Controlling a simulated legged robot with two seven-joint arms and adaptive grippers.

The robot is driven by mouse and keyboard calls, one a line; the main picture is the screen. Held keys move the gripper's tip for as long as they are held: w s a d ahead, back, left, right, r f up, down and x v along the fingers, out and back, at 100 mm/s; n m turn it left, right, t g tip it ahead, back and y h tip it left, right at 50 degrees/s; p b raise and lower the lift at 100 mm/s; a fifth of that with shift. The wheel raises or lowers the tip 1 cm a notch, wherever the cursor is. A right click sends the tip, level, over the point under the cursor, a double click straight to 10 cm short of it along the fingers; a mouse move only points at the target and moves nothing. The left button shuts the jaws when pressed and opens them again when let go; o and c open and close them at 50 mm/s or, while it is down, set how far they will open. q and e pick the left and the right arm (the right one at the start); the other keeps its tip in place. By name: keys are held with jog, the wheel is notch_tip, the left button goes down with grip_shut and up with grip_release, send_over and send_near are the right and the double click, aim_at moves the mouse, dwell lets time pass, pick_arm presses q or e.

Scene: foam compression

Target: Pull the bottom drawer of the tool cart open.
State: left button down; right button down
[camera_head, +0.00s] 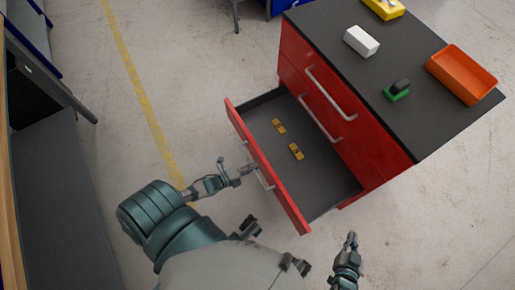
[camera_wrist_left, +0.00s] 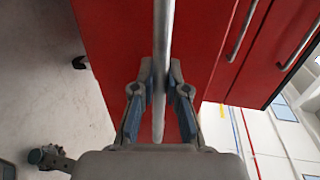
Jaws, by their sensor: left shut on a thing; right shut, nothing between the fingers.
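The red tool cart (camera_head: 370,145) stands right of centre in the head view. Its bottom drawer (camera_head: 330,185) is pulled well out and its dark inside shows. My left gripper (camera_head: 245,170) is at the outer side of the drawer front. In the left wrist view my left gripper (camera_wrist_left: 161,85) has its fingers on both sides of the grey bar handle (camera_wrist_left: 163,40) and is shut on it. Part of the handle (camera_head: 265,180) also shows in the head view, partly hidden by the gripper. My right gripper (camera_head: 351,240) is shut and empty, beyond the drawer's near right corner.
Two small yellow things (camera_head: 296,151) lie in the drawer. Two upper drawers with bar handles (camera_head: 330,92) are closed. An orange tray (camera_head: 462,75), a white box (camera_head: 361,41), a green-and-black thing (camera_head: 397,91) and a yellow case (camera_head: 384,8) are on top. Floor left of the drawer is clear.

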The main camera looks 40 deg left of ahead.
pick_arm(q)
jog(key=shift+s+a+f, duration=0.1)
jog(key=shift+s+f, duration=0.2)
jog(key=shift+s, duration=0.05)
jog(key=c, duration=1.2)
grip_release()
jog(key=shift+w, duration=0.1)
jog(key=shift+r, duration=0.1)
jog(key=v, duration=1.2)
jog(key=shift+w, duration=0.1)
